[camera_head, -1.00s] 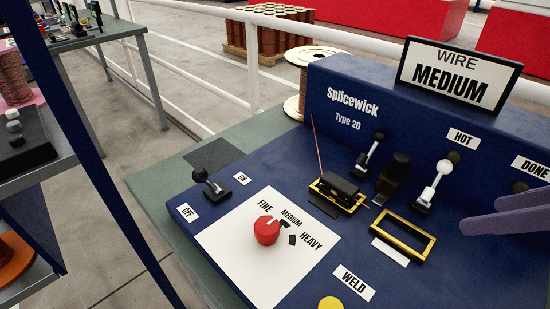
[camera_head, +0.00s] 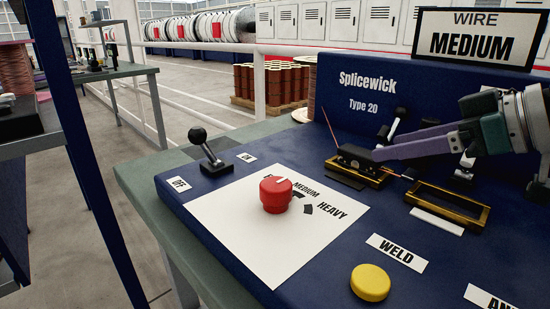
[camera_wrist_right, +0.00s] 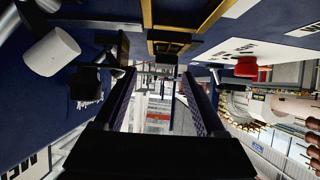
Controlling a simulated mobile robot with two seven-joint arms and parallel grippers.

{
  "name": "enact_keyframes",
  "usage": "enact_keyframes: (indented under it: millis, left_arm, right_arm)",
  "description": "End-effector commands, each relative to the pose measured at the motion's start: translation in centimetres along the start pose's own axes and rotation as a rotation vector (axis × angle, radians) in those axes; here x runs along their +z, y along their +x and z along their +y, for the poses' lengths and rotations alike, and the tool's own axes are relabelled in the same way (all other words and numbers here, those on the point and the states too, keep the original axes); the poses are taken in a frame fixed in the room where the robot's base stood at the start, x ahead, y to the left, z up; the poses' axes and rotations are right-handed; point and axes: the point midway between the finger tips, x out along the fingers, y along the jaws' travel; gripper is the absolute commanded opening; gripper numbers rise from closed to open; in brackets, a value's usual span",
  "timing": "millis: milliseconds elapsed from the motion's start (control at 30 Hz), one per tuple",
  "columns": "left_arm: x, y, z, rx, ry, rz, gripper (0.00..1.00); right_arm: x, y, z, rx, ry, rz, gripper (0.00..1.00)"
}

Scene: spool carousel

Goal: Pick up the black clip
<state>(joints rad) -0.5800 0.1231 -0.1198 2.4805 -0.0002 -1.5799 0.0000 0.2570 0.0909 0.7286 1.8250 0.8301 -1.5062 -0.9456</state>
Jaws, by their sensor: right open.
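The black clip (camera_head: 357,157) is a dark block seated on a gold frame (camera_head: 372,182) on the blue Splicewick machine. My right gripper (camera_head: 380,153) comes in from the right, with its purple fingers low and their tips at the clip's right end. The fingers overlap in the head view, so I cannot tell whether they touch the clip. In the right wrist view the open fingers (camera_wrist_right: 158,76) point at a dark block (camera_wrist_right: 165,58) by a gold frame, with a gap between them. My left gripper is not in view.
A second, empty gold frame (camera_head: 478,212) lies right of the clip. A red dial (camera_head: 276,194), a yellow button (camera_head: 370,282) and a black-knobbed lever (camera_head: 209,152) stand in front and left. A thin copper wire (camera_head: 332,133) sticks up beside the clip. The WIRE MEDIUM sign (camera_head: 478,37) stands behind.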

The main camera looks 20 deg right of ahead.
Motion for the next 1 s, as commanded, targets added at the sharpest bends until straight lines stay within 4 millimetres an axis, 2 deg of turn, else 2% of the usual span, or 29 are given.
enact_keyframes:
  millis: [300, 600, 1000]
  left_arm:
    - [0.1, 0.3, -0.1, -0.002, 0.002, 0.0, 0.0]
    - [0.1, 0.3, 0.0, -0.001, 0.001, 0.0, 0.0]
    - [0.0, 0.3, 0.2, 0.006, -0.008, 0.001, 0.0]
  right_arm:
    - [-0.1, 4.5, -0.8, -0.001, 0.003, 0.001, 0.72]
    - [0.0, 5.0, -0.7, 0.001, 0.001, -0.002, 0.71]
    - [0.0, 4.9, -0.7, 0.001, 0.001, -0.002, 0.26]
